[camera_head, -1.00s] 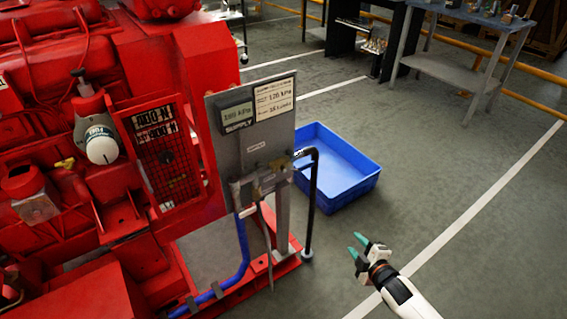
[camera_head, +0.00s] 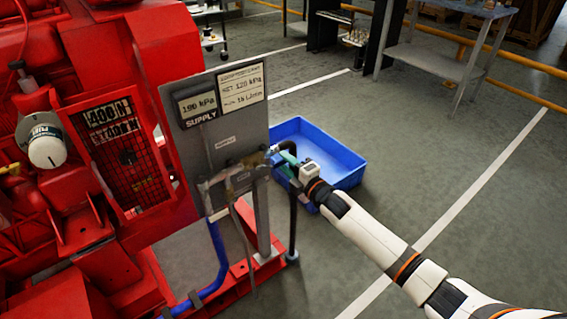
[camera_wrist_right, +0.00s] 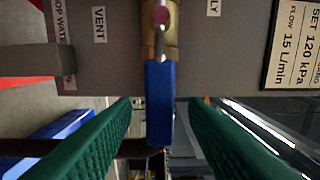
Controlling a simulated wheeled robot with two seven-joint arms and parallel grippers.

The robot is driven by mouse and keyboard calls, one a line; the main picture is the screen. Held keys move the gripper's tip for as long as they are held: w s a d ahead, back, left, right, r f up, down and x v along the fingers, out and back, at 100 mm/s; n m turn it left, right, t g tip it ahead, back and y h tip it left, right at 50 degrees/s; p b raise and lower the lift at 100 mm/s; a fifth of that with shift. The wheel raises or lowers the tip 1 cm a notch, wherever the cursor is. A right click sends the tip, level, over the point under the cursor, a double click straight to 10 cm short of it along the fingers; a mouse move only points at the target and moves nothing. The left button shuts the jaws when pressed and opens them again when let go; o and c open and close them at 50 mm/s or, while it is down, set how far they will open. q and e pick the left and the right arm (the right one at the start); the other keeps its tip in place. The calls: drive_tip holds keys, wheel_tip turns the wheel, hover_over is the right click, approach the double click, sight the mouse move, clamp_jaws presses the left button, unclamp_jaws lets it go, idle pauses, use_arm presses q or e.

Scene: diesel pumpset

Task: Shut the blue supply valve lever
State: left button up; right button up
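The blue supply valve lever (camera_wrist_right: 160,105) shows in the right wrist view, extending from a brass valve body (camera_wrist_right: 160,35) on the grey panel. My right gripper (camera_wrist_right: 161,118) is open, its two green fingers standing on either side of the lever with a gap to each. In the head view my right gripper (camera_head: 283,162) is at the right edge of the grey panel (camera_head: 232,120), by the valve fittings. The lever is too small and covered to make out clearly there. My left gripper is not in view.
The red pumpset (camera_head: 90,160) fills the left. A blue hose (camera_head: 218,260) runs down below the panel. A black pipe (camera_head: 293,225) stands by the panel. A blue crate (camera_head: 335,160) lies on the floor behind my right gripper. A grey bench (camera_head: 440,65) stands farther back.

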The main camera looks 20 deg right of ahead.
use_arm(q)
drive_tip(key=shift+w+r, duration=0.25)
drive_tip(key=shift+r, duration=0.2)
use_arm(e)
drive_tip(key=shift+x, duration=0.9)
clamp_jaws()
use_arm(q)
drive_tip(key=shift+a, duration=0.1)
use_arm(e)
drive_tip(key=shift+d, duration=0.1)
